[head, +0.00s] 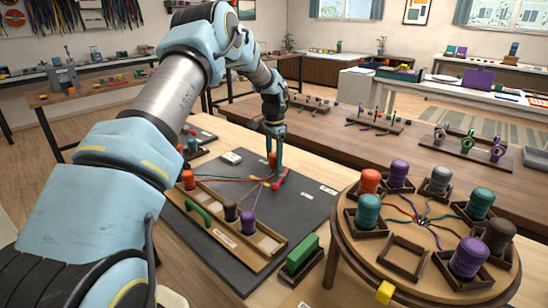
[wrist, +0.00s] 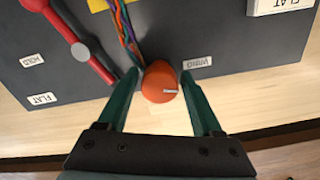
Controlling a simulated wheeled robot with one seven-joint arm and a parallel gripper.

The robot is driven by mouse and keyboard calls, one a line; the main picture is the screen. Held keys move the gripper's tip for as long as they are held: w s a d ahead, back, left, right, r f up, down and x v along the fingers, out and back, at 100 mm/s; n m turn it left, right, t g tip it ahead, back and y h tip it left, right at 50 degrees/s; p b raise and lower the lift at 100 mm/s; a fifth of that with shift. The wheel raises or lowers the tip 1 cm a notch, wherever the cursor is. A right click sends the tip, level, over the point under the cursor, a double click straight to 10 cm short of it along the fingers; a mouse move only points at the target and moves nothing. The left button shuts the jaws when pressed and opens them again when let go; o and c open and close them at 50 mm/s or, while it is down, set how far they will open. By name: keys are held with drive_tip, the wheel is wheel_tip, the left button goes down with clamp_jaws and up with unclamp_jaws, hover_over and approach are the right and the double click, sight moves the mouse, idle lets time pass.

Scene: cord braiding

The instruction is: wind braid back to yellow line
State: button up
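An orange knob (wrist: 158,84) with a short white mark stands at the dark board's edge by a label that seems to read WIND. My gripper (wrist: 161,76) is open, with one teal finger on each side of the knob and a narrow gap at both sides. In the head view my gripper (head: 273,132) is above the knob (head: 272,160). The braid (wrist: 124,30), of several coloured cords, runs from the knob past a yellow patch (wrist: 98,4) cut off by the wrist view's top edge. I cannot tell whether that patch is the yellow line.
In the head view, a wooden rack (head: 225,228) with spools stands on the board's near side. A round stand (head: 425,262) with several spools is at right.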

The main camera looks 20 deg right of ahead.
sight(274, 154)
drive_tip(key=shift+o, duration=0.9)
wheel_tip(274, 154, up, 11)
drive_tip(key=b, duration=0.2)
drive_tip(key=shift+f, duration=0.1)
drive_tip(key=s+a+n+t, duration=0.1)
drive_tip(key=s+a+n, duration=0.5)
drive_tip(key=a, duration=0.8)
drive_tip(key=s+a+n, duration=0.4)
drive_tip(key=s+a, duration=0.5)
drive_tip(key=a, duration=0.4)
drive_tip(key=s+a+f+n, duration=0.2)
drive_tip(key=s+a+n, duration=0.2)
drive_tip(key=s+a, duration=0.3)
drive_tip(key=s, duration=0.3)
drive_tip(key=shift+s+a+t, duration=0.25)
drive_tip(key=shift+s+t, duration=0.05)
drive_tip(key=shift+s, duration=0.05)
